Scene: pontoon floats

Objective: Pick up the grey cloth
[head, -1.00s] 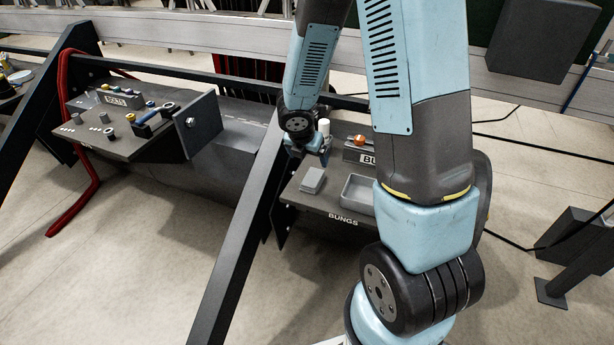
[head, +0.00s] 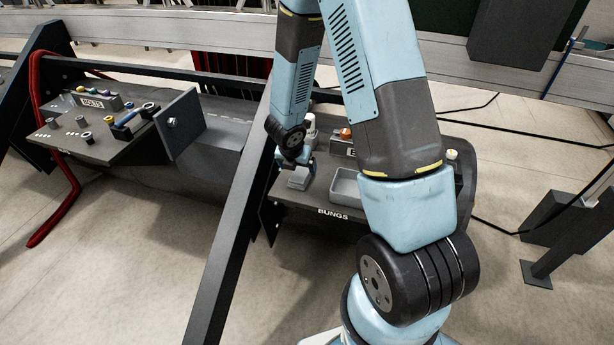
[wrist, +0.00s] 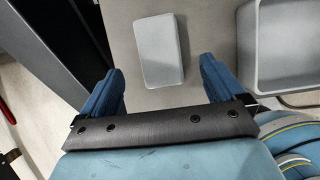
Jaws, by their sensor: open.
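The grey cloth (wrist: 160,50) looks like a folded, block-like grey pad lying flat on the bungs shelf. It also shows in the head view (head: 299,180), just under my gripper. My gripper (wrist: 161,80) is open, with its blue fingers apart at either side of the cloth's near end in the wrist view. The fingers do not touch the cloth there. In the head view my gripper (head: 302,166) is small and partly hidden, and its height above the cloth is hard to tell.
A grey tray (head: 343,187) stands right of the cloth; its wall shows in the wrist view (wrist: 247,50). Behind are a white bottle (head: 310,124) and an orange item (head: 346,133). A dark slanted beam (head: 232,240) passes left of the shelf.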

